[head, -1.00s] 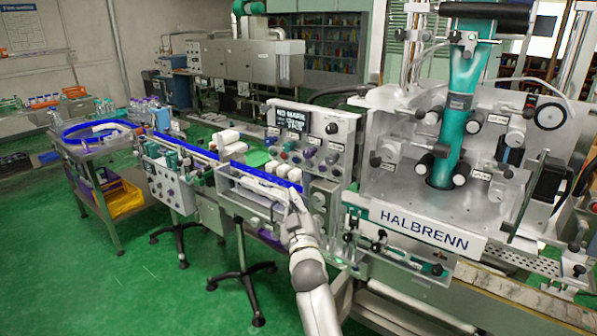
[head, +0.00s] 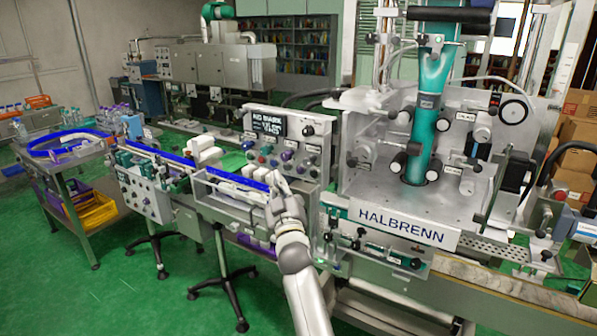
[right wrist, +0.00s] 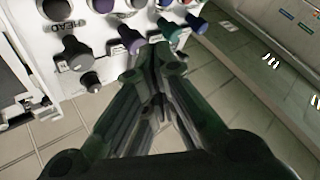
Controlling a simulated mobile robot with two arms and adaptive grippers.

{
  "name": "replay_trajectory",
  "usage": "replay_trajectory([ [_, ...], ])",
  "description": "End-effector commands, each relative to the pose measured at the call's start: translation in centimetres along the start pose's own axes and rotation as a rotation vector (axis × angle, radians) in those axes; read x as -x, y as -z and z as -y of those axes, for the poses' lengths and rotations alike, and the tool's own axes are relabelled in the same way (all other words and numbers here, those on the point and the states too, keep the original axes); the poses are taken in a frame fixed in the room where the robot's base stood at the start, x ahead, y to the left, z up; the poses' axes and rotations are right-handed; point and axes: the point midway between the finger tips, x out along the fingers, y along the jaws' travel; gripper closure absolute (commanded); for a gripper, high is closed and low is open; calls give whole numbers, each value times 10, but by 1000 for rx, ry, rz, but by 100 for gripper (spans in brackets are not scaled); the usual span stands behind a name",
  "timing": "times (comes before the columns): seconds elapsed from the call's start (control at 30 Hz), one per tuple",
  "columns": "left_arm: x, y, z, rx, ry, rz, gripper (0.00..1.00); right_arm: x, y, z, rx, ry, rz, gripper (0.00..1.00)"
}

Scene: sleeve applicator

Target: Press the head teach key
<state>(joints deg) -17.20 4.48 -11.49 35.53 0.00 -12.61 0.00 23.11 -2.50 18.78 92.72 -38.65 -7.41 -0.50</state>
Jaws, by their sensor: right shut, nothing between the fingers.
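The control panel (head: 322,130) with a small lit display (head: 268,123) and rows of coloured knobs stands left of the HALBRENN machine. In the right wrist view a HEAD label (right wrist: 60,28) sits below a dark round knob (right wrist: 57,8). Under that label is a dark grey key (right wrist: 75,52), in a row with a purple key (right wrist: 129,40), a teal key (right wrist: 166,29) and a blue key (right wrist: 196,22). My right gripper (head: 277,179) is shut and empty, just in front of the lower panel; its fingertips (right wrist: 153,55) appear below the purple and teal keys. Contact cannot be told. My left gripper is out of view.
A conveyor with blue rails (head: 160,152) and white items runs left of my right arm. The HALBRENN machine (head: 403,225) fills the right. A small dark knob (right wrist: 90,82) juts out below the grey key. Green floor (head: 120,290) is open at the lower left.

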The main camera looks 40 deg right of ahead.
Motion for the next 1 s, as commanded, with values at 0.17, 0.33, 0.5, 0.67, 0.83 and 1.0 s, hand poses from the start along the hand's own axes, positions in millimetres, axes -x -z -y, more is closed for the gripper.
replay_trajectory([
  [0.17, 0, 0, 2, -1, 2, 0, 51, -19, -13, -14, 3, -1, -2, 100],
  [0.33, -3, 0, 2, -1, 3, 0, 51, -32, -23, -23, 2, 0, -1, 100],
  [0.5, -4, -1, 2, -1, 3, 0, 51, -38, -28, -28, -1, -1, -1, 100],
  [0.67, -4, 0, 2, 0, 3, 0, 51, -40, -28, -29, -1, -1, -1, 100],
  [0.83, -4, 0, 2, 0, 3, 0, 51, -40, -28, -29, -1, -1, -1, 100],
  [1.0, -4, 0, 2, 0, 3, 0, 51, -40, -28, -29, -1, 0, -1, 100],
])
